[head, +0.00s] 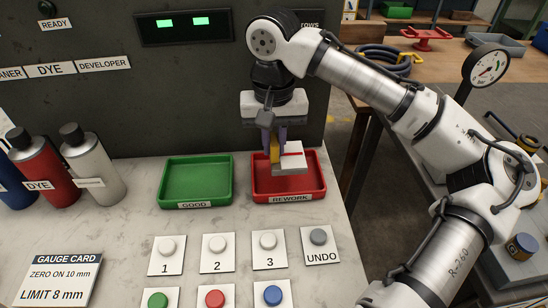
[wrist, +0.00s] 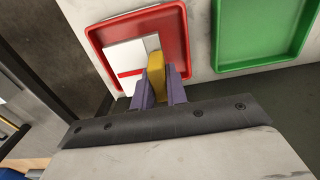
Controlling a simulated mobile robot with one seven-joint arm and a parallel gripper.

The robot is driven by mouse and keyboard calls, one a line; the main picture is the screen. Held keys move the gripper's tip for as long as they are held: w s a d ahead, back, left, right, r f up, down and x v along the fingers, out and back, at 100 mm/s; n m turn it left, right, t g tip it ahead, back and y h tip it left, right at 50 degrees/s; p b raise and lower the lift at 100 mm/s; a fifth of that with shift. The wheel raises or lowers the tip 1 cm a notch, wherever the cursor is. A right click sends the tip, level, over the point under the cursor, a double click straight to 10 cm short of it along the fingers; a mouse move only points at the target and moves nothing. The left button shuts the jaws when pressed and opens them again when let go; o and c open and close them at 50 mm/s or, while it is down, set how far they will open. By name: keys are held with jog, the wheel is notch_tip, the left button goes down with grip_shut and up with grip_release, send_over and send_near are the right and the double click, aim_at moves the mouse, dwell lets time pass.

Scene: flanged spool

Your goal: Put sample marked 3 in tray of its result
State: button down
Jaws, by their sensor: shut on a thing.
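My gripper (head: 273,150) is over the red tray (head: 316,178) labelled REWORK, pointing down. Its purple fingers (wrist: 158,92) are shut on a yellow piece (wrist: 156,72) at the edge of a white sample block (head: 292,161) with a red line. In the wrist view the white block (wrist: 124,58) lies within the outline of the red tray (wrist: 172,30). I cannot tell whether it touches the tray floor. No number shows on the block. The green tray (head: 197,180) labelled GOOD is empty, left of the red one.
Bottles (head: 92,165) stand at the left. Buttons marked 1, 2, 3 (head: 268,243) and UNDO (head: 319,238) lie in front of the trays. A gauge card (head: 63,280) reads LIMIT 8 mm. A dark panel with two green lights (head: 186,27) rises behind.

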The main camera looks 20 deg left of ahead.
aim_at(274, 160)
jog(key=shift+f, duration=2.3)
jog(key=c, duration=1.4)
grip_release()
jog(key=shift+f, duration=0.15)
notch_tip(274, 160, up, 12)
jog(key=shift+r, duration=0.15)
jog(key=shift+s, duration=0.1)
